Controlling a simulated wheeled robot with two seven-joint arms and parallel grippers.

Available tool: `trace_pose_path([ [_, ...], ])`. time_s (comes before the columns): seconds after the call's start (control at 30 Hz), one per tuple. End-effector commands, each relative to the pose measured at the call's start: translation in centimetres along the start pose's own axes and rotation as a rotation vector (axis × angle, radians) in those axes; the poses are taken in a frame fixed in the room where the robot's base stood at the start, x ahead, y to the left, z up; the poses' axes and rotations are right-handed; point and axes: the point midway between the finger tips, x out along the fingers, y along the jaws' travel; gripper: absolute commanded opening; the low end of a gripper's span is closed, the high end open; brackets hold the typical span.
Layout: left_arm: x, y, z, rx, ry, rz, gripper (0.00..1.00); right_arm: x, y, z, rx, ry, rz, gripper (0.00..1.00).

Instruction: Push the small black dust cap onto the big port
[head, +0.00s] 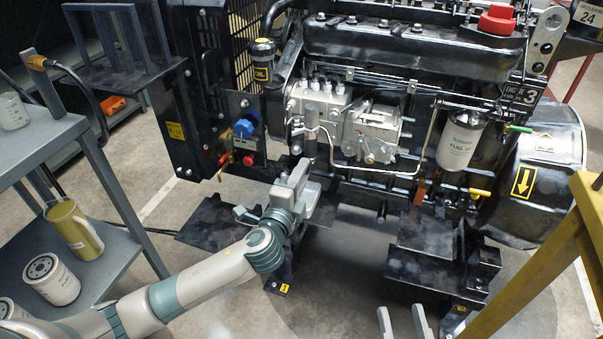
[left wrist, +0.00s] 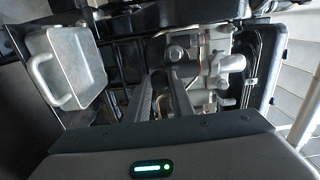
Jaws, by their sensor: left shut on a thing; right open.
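My left gripper (head: 303,165) is in front of the engine's pump side, below the silver injection pump (head: 365,130). In the left wrist view its two dark fingers (left wrist: 162,82) come close together and point at the metal fittings. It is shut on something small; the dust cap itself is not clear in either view. A round grey port (left wrist: 175,52) lies just beyond the fingertips in the left wrist view, but I cannot tell whether it is the big port or whether anything touches it. My right gripper (head: 404,322) is open and empty at the bottom of the head view.
A white fuel filter (head: 458,143), a thin bent pipe (head: 428,135) and yellow handle (head: 480,192) are to the right. A blue cap (head: 243,128) and red knob (head: 248,160) are left.

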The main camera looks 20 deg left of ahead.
Motion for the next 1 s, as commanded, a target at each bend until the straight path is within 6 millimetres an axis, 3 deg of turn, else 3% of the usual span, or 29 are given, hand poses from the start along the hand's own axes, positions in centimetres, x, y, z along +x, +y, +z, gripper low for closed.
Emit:
trace_pose_path([
  [0.2, 0.04, 0.02, 0.0, 0.0, 0.0, 0.0, 0.0, 0.04, 0.02, 0.19, 0.003, -0.011, 0.002, 0.41],
  [0.23, 0.03, 0.03, 0.0, 0.0, 0.0, 0.0, 0.26, 0.05, 0.01, 0.17, 0.004, -0.01, 0.003, 0.41],
  [0.3, 0.03, 0.03, 0.0, 0.0, 0.0, 0.0, 0.42, 0.1, 0.0, 0.12, 0.006, -0.008, 0.005, 0.41],
  [1.0, -0.48, 0.04, 0.01, 0.0, 0.0, 0.002, 0.4, 0.07, -0.13, 0.0, 0.006, -0.01, 0.002, 0.41],
])
